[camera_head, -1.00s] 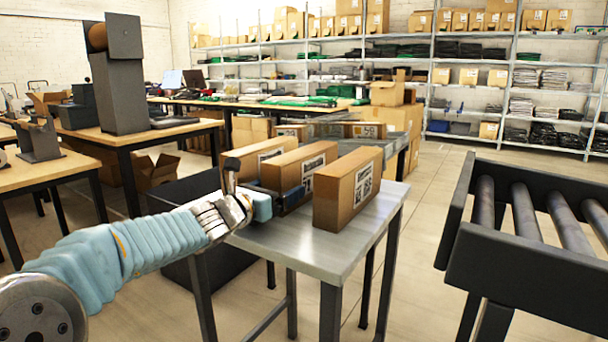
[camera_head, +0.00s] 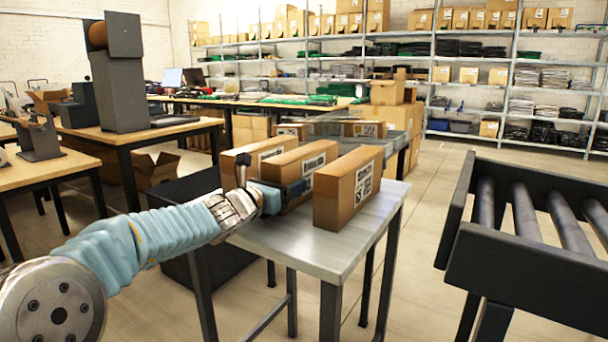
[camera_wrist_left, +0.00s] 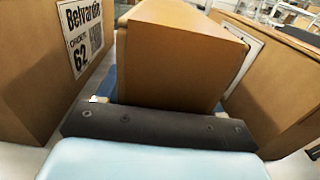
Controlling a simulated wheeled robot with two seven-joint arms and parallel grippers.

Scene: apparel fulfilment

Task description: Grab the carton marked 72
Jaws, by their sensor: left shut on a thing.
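Three brown cartons stand upright side by side on a metal table: a left carton (camera_head: 247,162), a middle carton (camera_head: 293,170) and a right carton (camera_head: 343,192). Each has a white label on its right-facing side; no number is readable in the head view. My left gripper (camera_head: 284,193) is shut on the near end of the middle carton. In the left wrist view the middle carton (camera_wrist_left: 175,58) sits between the fingers, its label seen only edge-on. The left carton (camera_wrist_left: 40,70) there reads "62". The right carton (camera_wrist_left: 275,85) is close on the other side. My right gripper is not in view.
The metal table (camera_head: 300,242) has bare room in front of the cartons. A roller conveyor (camera_head: 530,265) stands to the right across a floor gap. More cartons (camera_head: 365,129) lie behind on another surface. Workbenches are at left, stocked shelves at the back.

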